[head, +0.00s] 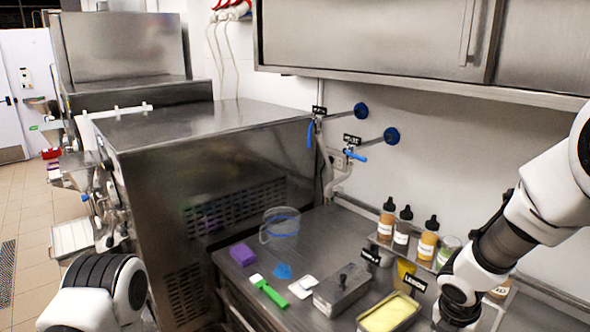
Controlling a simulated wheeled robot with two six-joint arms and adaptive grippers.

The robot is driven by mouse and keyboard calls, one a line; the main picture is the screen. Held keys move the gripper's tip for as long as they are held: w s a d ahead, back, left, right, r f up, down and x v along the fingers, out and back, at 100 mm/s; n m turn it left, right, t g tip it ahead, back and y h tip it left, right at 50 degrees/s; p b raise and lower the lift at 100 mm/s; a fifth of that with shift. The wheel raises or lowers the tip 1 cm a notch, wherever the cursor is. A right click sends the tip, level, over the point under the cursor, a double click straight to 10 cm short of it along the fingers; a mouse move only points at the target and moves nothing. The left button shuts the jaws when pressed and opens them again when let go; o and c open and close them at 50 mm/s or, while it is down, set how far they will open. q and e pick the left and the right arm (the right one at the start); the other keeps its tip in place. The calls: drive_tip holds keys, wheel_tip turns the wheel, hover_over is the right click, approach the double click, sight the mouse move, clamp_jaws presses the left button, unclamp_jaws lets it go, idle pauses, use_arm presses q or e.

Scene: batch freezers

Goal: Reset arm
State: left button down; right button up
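My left arm (97,292) shows only as a white and black joint at the bottom left of the head view; its gripper is out of the picture. My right arm (548,205) comes in from the right and bends down over the counter's right part. Its lowest visible part is a white and black joint beside the yellow-filled tray, and its gripper is not in view. I cannot see whether either gripper holds anything.
The steel counter (312,250) holds a clear jug (281,228), purple block (243,254), green-handled scraper (270,291), steel box (342,290), yellow-filled tray (390,314) and several bottles (427,240). A batch freezer (215,165) stands left. Upper cabinets (375,40) overhang the counter.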

drive_tip(key=s+a+f+m+g+y, duration=0.1)
drive_tip(key=s+a+f+m+y, duration=0.15)
drive_tip(key=s+f+m, duration=0.45)
drive_tip(key=s+a+f+m+g+y, duration=0.1)
drive_tip(key=s+a+f+m, duration=0.35)
drive_tip(key=f, duration=0.55)
drive_tip(key=s+d+f+m, duration=0.1)
drive_tip(key=s+f+m, duration=0.7)
drive_tip(key=s+m, duration=0.55)
use_arm(q)
wheel_tip(320, 180, down, 12)
drive_tip(key=b, duration=1.2)
drive_tip(key=shift+f, duration=0.25)
use_arm(e)
wheel_tip(320, 180, down, 13)
drive_tip(key=m, duration=0.1)
drive_tip(key=shift+s+d+m+h, duration=0.3)
drive_tip(key=shift+s+d+h, duration=0.05)
drive_tip(key=shift+s+h, duration=0.1)
